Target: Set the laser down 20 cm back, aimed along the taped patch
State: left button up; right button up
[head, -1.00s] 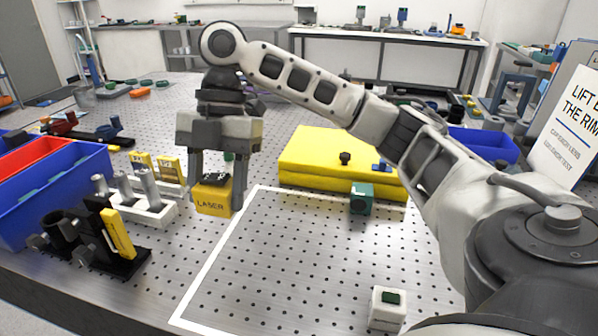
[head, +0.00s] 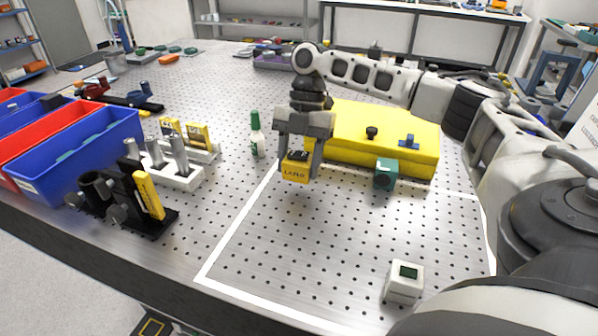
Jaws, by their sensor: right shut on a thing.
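My right gripper (head: 299,160) is shut on the yellow laser (head: 295,173), a small block with a dark top and its name on the front. It holds the laser upright near the back left corner of the white-taped patch (head: 233,225). I cannot tell whether the laser touches the perforated table or hangs just above it. The taped patch is a white outline on the table. Inside it are a teal block (head: 386,174) with a round dark opening at the back and a white box with a small green display (head: 404,283) at the front. My left gripper is not in view.
A white post rack (head: 180,178), black mounts (head: 125,212) and blue bin (head: 85,165) crowd the left. The patch's middle is clear.

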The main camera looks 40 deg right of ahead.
aim_at(299, 173)
jog(key=shift+f, duration=1.5)
jog(key=o, duration=1.4)
jog(key=shift+o, duration=0.2)
jog(key=v, duration=1.2)
